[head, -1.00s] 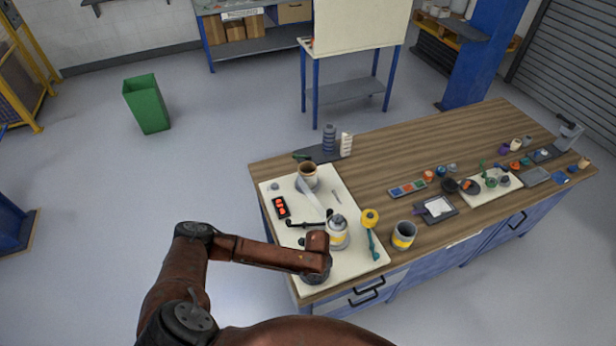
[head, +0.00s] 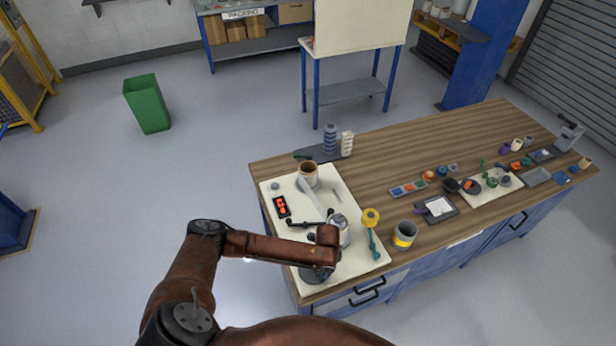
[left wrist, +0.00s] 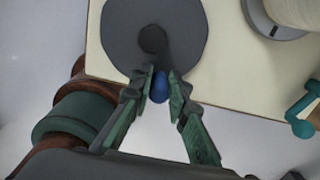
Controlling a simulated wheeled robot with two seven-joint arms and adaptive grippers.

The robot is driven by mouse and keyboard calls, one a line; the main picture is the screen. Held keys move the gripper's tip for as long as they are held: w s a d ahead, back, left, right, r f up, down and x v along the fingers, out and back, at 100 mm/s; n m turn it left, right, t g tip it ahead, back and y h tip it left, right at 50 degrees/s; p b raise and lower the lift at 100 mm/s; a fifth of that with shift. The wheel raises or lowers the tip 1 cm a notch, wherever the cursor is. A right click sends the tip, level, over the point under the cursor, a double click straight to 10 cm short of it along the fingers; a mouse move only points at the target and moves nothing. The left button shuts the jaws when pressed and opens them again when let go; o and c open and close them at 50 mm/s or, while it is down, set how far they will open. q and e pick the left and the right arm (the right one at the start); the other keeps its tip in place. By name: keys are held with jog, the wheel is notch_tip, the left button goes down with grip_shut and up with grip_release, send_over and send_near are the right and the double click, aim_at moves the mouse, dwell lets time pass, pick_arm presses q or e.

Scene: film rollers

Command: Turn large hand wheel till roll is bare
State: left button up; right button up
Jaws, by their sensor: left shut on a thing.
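The large hand wheel is a dark grey disc (left wrist: 185,30) in the left wrist view, with a round hub and a blue knob (left wrist: 160,90) at its lower edge. It also shows in the head view (head: 315,275), partly under my arm. My left gripper (left wrist: 159,82) has its green fingers on either side of the blue knob and is shut on it. In the head view a brown-topped roll (head: 308,177) stands at the back of the cream board (head: 352,262). A pale strip runs from it toward a whitish roll (head: 345,236), partly hidden by my wrist. My right gripper is not in view.
A yellow spool (head: 370,217) with a teal handle (head: 373,245) and a grey-yellow pot (head: 404,235) stand right of the wheel. A device with a red display (head: 281,207) lies at the board's left. More small parts fill the bench's right side.

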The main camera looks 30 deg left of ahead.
pick_arm(q)
jog(key=shift+w, duration=0.45)
jog(key=shift+w+r, duration=0.1)
jog(key=shift+w, duration=1)
jog(key=shift+w+a, duration=0.1)
jog(key=shift+a, duration=0.05)
